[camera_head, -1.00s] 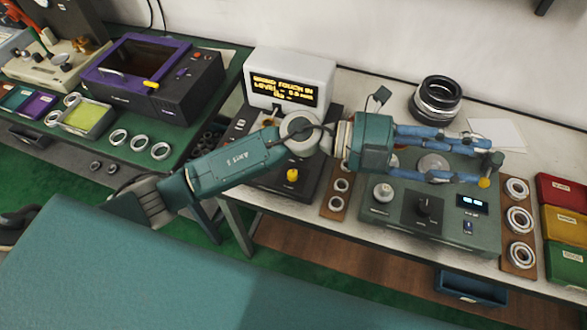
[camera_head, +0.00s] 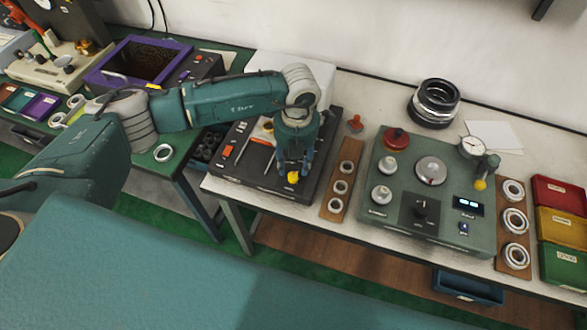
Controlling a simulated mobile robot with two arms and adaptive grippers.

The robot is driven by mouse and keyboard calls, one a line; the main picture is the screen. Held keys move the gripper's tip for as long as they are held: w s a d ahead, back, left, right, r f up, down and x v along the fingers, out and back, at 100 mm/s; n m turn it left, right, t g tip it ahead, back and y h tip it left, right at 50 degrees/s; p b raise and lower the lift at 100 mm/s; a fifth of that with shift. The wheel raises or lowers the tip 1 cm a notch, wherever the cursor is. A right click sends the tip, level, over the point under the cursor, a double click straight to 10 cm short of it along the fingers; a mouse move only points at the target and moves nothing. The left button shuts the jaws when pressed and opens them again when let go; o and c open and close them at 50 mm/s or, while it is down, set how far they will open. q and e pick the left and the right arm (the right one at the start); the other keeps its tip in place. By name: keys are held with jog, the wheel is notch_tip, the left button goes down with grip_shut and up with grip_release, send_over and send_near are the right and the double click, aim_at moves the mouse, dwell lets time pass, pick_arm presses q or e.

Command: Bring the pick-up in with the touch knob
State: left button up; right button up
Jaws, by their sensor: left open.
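The black control box (camera_head: 232,168) stands on the white bench, with a yellow knob (camera_head: 293,177) near its front right. My left gripper (camera_head: 294,166) points down over this knob, open, with its fingertips close to either side of it; I cannot tell whether they touch. The green instrument (camera_head: 385,225) to the right carries a black knob (camera_head: 421,208) and a round silver disc (camera_head: 430,170). A yellow-tipped arm (camera_head: 480,185), possibly the pick-up, stands at its right edge beside a dial gauge (camera_head: 472,147). No label confirms the touch knob. My right gripper is not in view.
The white display unit (camera_head: 325,80) is mostly behind my left arm, its text hidden. Wooden strips with rings (camera_head: 347,170) (camera_head: 514,222) flank the green instrument. Red, yellow and green bins (camera_head: 563,222) stand at the right. A purple-rimmed box (camera_head: 100,78) stands on the left bench.

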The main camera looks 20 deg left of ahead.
aim_at(293, 175)
pick_arm(q)
jog(key=shift+f+p, duration=0.6)
jog(key=shift+f, duration=2.1)
grip_shut()
